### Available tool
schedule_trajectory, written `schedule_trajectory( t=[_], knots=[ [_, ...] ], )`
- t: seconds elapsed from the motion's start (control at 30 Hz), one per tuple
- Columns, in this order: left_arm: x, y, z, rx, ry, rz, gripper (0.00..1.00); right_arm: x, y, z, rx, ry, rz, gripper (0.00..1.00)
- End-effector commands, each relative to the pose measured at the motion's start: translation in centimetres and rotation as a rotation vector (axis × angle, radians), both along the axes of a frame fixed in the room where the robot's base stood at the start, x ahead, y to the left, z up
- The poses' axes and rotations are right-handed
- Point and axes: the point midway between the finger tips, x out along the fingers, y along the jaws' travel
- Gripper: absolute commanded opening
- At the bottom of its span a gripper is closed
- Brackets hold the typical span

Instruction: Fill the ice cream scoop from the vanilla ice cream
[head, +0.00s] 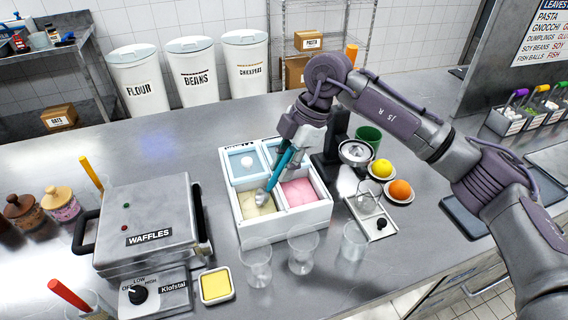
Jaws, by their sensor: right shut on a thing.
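The ice cream scoop (278,170) has a blue-green handle and a metal bowl (262,196). My right gripper (294,143) is shut on the scoop's handle and holds it tilted, bowl down. The bowl is over the pale yellow vanilla ice cream (251,209) in the front left compartment of the white ice cream box (283,230). I cannot tell whether the bowl touches the ice cream or holds any. Pink ice cream (300,192) fills the front right compartment. The two back compartments have pale blue lids. My left gripper is not in view.
A waffle iron (150,215) stands left of the box. Clear glasses (303,250) stand close in front. A black juicer (328,166), a green cup (369,138), a lemon (382,168) and an orange (400,190) are at the right. The counter behind the box is clear.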

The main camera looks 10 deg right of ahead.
Motion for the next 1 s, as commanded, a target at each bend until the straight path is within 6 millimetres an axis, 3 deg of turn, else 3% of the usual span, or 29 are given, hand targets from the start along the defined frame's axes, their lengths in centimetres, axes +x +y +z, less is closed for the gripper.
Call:
schedule_trajectory(
  t=[1.0],
  knots=[
    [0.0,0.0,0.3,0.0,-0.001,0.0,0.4,-0.4,1.5,-0.3,-0.003,0.004,0.003,0.0]
  ],
)
